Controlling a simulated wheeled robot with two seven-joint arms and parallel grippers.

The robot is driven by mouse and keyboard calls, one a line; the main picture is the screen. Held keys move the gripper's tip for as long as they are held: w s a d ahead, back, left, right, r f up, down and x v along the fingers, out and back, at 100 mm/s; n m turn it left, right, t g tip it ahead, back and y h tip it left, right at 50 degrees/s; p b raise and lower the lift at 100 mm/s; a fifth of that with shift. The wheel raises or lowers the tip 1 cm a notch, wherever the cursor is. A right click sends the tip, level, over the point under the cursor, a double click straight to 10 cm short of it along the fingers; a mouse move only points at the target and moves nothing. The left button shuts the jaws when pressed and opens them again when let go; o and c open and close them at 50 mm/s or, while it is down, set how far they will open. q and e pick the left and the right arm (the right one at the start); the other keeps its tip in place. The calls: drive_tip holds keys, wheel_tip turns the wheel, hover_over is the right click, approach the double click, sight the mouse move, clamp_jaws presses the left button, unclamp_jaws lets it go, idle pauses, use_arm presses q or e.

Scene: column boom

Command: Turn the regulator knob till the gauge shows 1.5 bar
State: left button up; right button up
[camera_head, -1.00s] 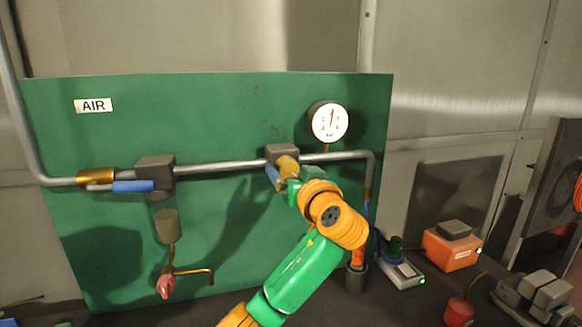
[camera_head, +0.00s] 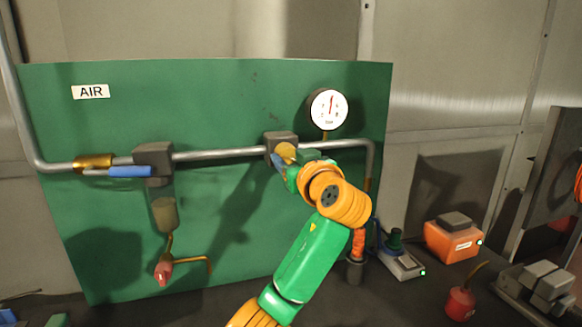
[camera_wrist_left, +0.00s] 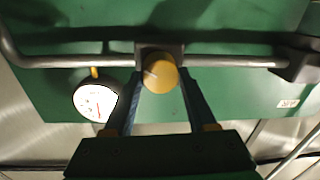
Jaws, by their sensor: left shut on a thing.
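The yellow regulator knob (camera_head: 286,153) sits under a grey block (camera_head: 281,137) on the pipe. My left gripper (camera_head: 280,164) is at the knob, with its blue fingers on either side. In the left wrist view the knob (camera_wrist_left: 160,75) lies between the two fingertips (camera_wrist_left: 160,85), and the gripper is shut on it. The round white gauge (camera_head: 328,109) is on the green panel, up and right of the knob. Its red needle points nearly straight up in the head view; the scale numbers are too small to read. The gauge also shows in the left wrist view (camera_wrist_left: 95,101). My right gripper is not in view.
A blue-handled valve (camera_head: 130,171) and a filter bowl (camera_head: 164,214) with a red-tipped drain are on the panel's left. An orange box (camera_head: 453,241), a small grey device (camera_head: 403,264) and a red can (camera_head: 460,304) stand on the bench to the right.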

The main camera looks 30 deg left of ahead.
use_arm(q)
drive_tip(key=n+b, duration=0.1)
drive_tip(key=n, duration=0.1)
drive_tip(key=shift+f+n+b, duration=0.1)
drive_tip(key=shift+n+b, duration=0.2)
drive_tip(key=shift+n, duration=0.1)
drive_tip(key=n+b, duration=0.1)
drive_tip(key=n, duration=0.1)
drive_tip(key=shift+n, duration=0.3)
drive_tip(key=n, duration=0.3)
drive_tip(key=shift+s+r, duration=0.1)
drive_tip(key=shift+r, duration=0.1)
drive_tip(key=n, duration=0.4)
drive_tip(key=shift+h, duration=0.3)
drive_tip(key=shift+a+n, duration=0.1)
drive_tip(key=shift+n, duration=0.3)
drive_tip(key=o, duration=1.4)
drive_tip(key=shift+f, duration=0.1)
